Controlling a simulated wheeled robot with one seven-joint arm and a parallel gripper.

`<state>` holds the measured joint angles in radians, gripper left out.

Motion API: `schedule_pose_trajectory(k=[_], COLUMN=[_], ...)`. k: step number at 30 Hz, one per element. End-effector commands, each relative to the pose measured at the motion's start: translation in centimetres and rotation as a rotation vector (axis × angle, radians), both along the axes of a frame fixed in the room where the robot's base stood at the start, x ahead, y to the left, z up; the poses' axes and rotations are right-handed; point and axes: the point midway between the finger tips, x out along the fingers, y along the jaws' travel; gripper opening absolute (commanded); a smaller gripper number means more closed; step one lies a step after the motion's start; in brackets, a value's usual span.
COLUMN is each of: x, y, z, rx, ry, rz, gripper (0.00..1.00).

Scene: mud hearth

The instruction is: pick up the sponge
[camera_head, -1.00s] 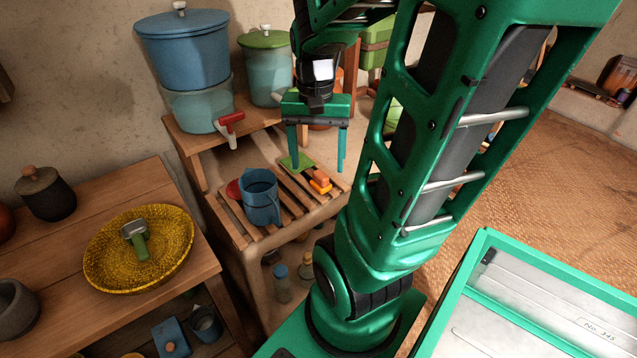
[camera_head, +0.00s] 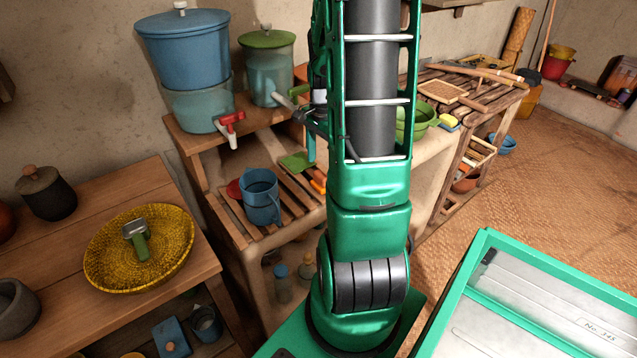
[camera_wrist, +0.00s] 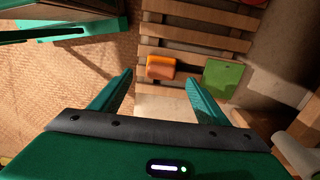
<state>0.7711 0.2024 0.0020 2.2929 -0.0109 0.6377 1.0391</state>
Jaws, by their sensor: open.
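A small yellow block with a green underside, which looks like the sponge (camera_head: 448,121), lies on the bench at the back right, beside a green bowl (camera_head: 418,122). An orange block (camera_wrist: 160,67) lies on the slatted rack (camera_wrist: 195,39); its edge shows in the head view (camera_head: 317,185), partly behind my arm. I cannot tell from its shape whether it is a brush or a sponge. My gripper (camera_wrist: 159,81) is open and empty in the wrist view, with the orange block just beyond and between its fingertips. In the head view my arm hides most of the gripper.
A flat green piece (camera_wrist: 221,78) lies right of the orange block. A blue jug (camera_head: 261,198) stands on the rack. A blue water container with a red tap (camera_head: 231,122) and a green-lidded jar (camera_head: 268,68) stand on the shelf above. A yellow basket (camera_head: 172,262) is on the left table.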

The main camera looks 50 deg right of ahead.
Motion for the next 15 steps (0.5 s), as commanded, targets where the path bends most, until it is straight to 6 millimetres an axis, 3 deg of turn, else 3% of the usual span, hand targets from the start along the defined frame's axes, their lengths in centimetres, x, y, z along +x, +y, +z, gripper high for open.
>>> schedule_pose_trajectory(k=[5, 15], x=[0.0, 0.3], y=[0.0, 0.1], z=[-1.0, -5.3], rx=[0.001, 0.001], ry=[0.001, 0.002], rz=[0.000, 0.001], gripper=[0.69, 0.69])
